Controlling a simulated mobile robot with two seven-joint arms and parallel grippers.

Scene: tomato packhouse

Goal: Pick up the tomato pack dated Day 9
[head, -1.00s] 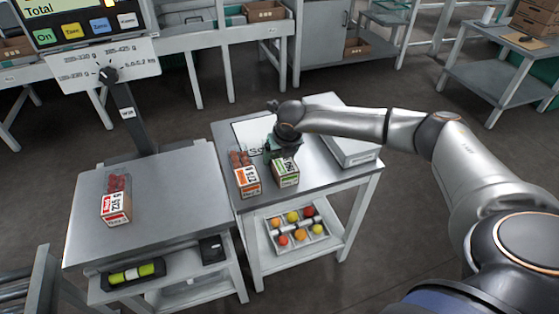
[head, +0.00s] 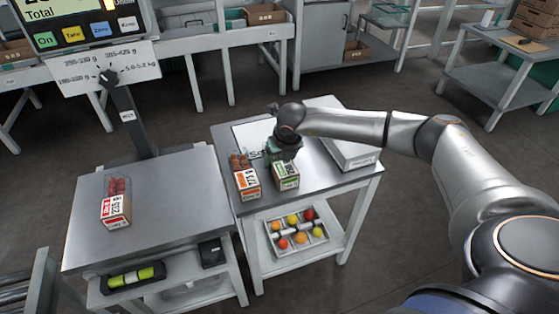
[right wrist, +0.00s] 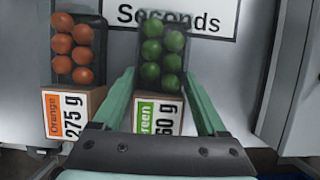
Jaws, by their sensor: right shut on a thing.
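A pack of green tomatoes (head: 286,177) stands on the right-hand table, its label facing me. My right gripper (head: 284,152) is over it from above. In the right wrist view its two green fingers (right wrist: 159,82) lie on either side of the green pack (right wrist: 161,48), shut on it. A pack of orange tomatoes (head: 247,184) labelled 275 g stands just left of it and also shows in the wrist view (right wrist: 72,110). A red pack (head: 115,208) lies on the left table. I cannot read a day on any label. My left gripper is not in view.
A white sheet reading Seconds (right wrist: 183,14) lies behind the packs. A pale box (head: 350,153) stands right of my gripper. A tray of loose tomatoes (head: 322,240) sits on the shelf below. A scale post (head: 127,118) rises behind the left table, whose top is mostly clear.

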